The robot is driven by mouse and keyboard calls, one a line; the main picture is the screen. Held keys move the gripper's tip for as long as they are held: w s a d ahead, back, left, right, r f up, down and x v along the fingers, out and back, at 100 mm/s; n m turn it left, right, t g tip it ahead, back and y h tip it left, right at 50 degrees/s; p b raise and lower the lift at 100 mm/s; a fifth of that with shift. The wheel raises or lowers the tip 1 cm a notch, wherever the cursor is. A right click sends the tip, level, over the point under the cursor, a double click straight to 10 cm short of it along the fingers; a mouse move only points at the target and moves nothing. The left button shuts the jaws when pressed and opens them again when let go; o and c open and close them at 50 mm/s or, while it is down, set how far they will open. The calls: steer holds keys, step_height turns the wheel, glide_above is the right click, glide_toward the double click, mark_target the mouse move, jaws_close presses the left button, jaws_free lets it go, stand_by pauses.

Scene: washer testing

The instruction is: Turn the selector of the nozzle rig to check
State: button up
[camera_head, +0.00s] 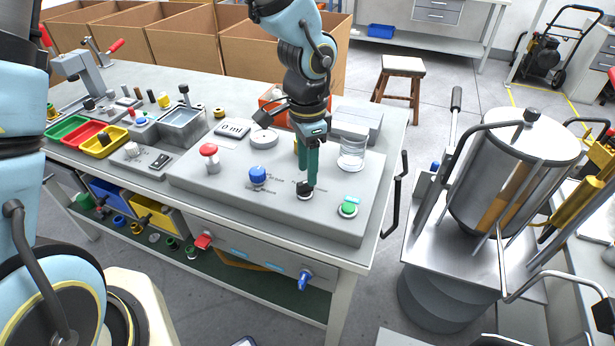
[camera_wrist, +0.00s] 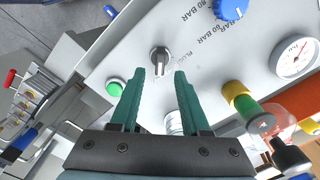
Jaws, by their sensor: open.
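The nozzle rig (camera_head: 225,190) is a sloped light-grey panel on the bench. A small black selector knob (camera_head: 305,191) with a pale pointer stripe sits on its right part. The wrist view shows the knob (camera_wrist: 160,55) just beyond my fingertips, with printing beside it that I cannot read fully. My gripper (camera_head: 309,184) points down over the knob, its green fingers (camera_wrist: 168,73) open with nothing between them. The knob is not clasped; contact is not clear. In the head view, the fingers partly cover the knob and its labels.
A blue knob (camera_head: 258,175) with bar markings and a red button (camera_head: 209,151) are to the left. A green button (camera_head: 348,208) is close on the right. A clear cylinder (camera_head: 352,152) and a gauge (camera_head: 264,138) stand behind. A black handle (camera_head: 395,200) juts from the bench's right edge.

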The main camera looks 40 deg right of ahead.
step_height(320, 180, up, 7)
stand_by(0.3)
stand_by(0.4)
steer(key=w+a+n, duration=0.8)
steer(key=w+a, duration=0.3)
steer(key=a, duration=0.3)
steer(key=w+a+n+t, duration=0.1)
steer(key=a+n, duration=1)
steer(key=a, duration=1.1)
steer(key=shift+w+r+n+t, duration=0.3)
steer(key=shift+w+r, duration=0.1)
steer(key=shift+r, duration=0.05)
